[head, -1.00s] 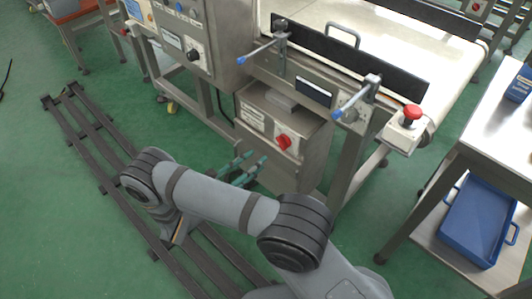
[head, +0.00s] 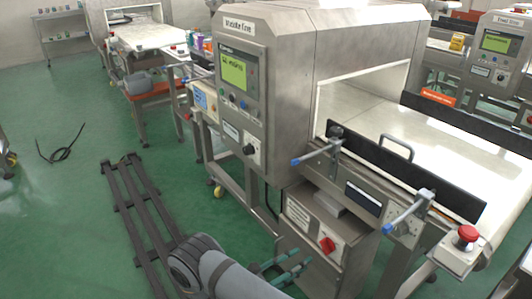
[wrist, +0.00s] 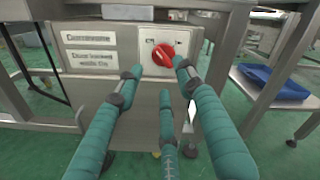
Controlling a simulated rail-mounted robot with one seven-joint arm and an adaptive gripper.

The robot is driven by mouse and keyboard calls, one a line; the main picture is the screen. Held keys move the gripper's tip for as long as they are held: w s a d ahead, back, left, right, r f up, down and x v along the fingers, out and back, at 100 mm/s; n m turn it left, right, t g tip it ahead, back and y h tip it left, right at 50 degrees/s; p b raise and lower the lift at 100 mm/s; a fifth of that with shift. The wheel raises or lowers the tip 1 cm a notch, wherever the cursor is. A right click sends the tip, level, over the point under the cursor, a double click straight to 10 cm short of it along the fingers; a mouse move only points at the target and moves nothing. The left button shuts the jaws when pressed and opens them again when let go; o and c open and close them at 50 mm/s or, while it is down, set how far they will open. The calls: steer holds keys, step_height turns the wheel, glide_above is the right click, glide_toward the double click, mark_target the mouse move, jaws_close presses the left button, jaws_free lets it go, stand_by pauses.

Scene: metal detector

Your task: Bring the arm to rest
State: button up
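My gripper (wrist: 160,80) has teal, padded fingers spread apart, with nothing between them. In the wrist view, its fingertips point toward the front of a grey control box (wrist: 85,85) with a red rotary switch (wrist: 163,54). The switch shows just beyond the gap between the upper two fingertips; I cannot tell whether any finger touches it. In the head view, the gripper (head: 290,265) is at the left of the same box (head: 300,215) and its red switch (head: 327,243). My arm comes in from the bottom edge, mostly out of view.
A metal detector (head: 290,60) with a green screen and a conveyor (head: 440,160) stands above the box. Blue-handled clamps (head: 405,212) and a red emergency button (head: 467,234) stick out at its front. A blue tray (wrist: 270,82) lies on a shelf at right.

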mark_target(322, 247)
steer(key=x, duration=0.7)
steer(key=shift+w+d, duration=0.15)
steer(key=shift+d, duration=0.1)
steer(key=v, duration=1.2)
steer(key=w+d+m+b, duration=0.2)
steer(key=d+m+b, duration=0.1)
steer(key=m+b, duration=0.1)
steer(key=w+d+m+b, duration=0.2)
steer(key=d+m+b, duration=0.1)
steer(key=m+b, duration=0.1)
steer(key=w+d+m+b, duration=0.2)
steer(key=d+m+b, duration=0.2)
steer(key=m, duration=0.2)
steer(key=shift+w+r+b, duration=0.1)
steer(key=shift+w+b, duration=0.15)
steer(key=shift+b, duration=0.05)
steer(key=shift+r+m, duration=0.15)
steer(key=shift+m, duration=0.15)
steer(key=shift+r, duration=0.1)
